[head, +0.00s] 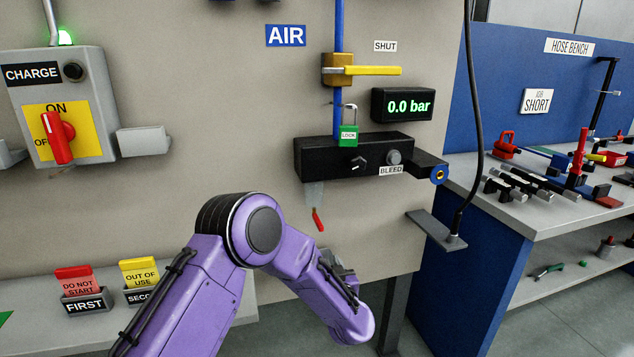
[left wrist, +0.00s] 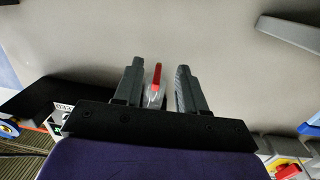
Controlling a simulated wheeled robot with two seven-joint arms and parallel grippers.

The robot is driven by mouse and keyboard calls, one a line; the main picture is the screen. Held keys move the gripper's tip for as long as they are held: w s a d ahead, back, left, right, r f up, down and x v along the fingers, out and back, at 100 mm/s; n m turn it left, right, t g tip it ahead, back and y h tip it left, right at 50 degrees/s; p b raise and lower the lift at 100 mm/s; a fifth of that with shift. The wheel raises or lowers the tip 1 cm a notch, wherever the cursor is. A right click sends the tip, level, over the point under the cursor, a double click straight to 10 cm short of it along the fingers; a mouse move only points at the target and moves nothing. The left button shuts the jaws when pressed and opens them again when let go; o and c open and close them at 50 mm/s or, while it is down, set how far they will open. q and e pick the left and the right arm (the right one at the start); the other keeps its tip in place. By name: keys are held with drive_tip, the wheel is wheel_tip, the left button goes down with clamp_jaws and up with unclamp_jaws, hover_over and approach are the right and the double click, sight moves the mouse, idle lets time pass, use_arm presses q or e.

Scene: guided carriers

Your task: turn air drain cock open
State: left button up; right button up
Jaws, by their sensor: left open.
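The drain cock's red lever (head: 318,219) hangs tilted below a clear bowl (head: 313,193) under the black air block (head: 340,157). In the left wrist view the red lever (left wrist: 157,76) shows between the two fingers of my left gripper (left wrist: 160,72), nearer the left finger. The fingers stand apart on either side, with a gap visible at the right; I cannot tell whether the left one touches. In the head view my purple left forearm hides most of the gripper; a grey part (head: 333,262) shows behind it. My right gripper is not in view.
A yellow handle (head: 373,71) labelled SHUT, a green lock (head: 348,134) and a gauge (head: 402,105) reading 0.0 bar sit above. A grey bracket (head: 436,231) with a hanging hose is at the right. The hose bench (head: 520,212) stands further right.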

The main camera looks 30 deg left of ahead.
use_arm(q)
drive_tip(key=n+y+p, duration=0.1)
approach(314, 214)
drive_tip(key=shift+g, duration=0.4)
drive_tip(key=p+x, duration=0.1)
drive_tip(key=x, duration=0.2)
drive_tip(key=p+x, duration=0.1)
drive_tip(key=x, duration=0.3)
drive_tip(key=shift+w+r, duration=0.1)
drive_tip(key=shift+w, duration=0.35)
clamp_jaws()
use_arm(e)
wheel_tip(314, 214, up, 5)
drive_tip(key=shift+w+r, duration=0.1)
